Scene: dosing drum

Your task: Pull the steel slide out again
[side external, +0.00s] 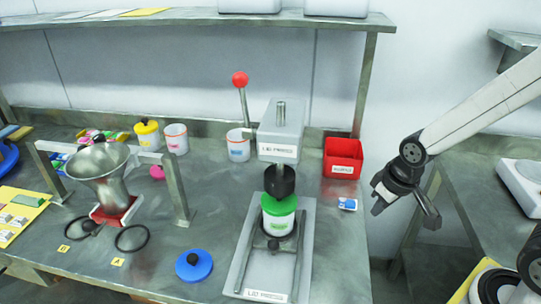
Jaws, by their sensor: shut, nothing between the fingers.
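My gripper (402,190) is at the right, in the air beyond the right edge of the bench. It is shut and empty, well apart from everything on the bench. I cannot tell for certain which part is the steel slide. A steel funnel (103,170) stands at the left over a red-edged base (116,212), between metal posts. A grey press labelled "LID PRESS" (282,130) stands in the middle. Below its black head (279,181), a white jar with a green lid (279,214) stands on a long steel plate (243,262).
A red-knobbed lever (240,80) rises beside the press. A red bin (343,157) is right of it. A blue lid (194,264) and black rings (131,238) lie in front. Several small jars stand at the back. A shelf (180,17) runs above.

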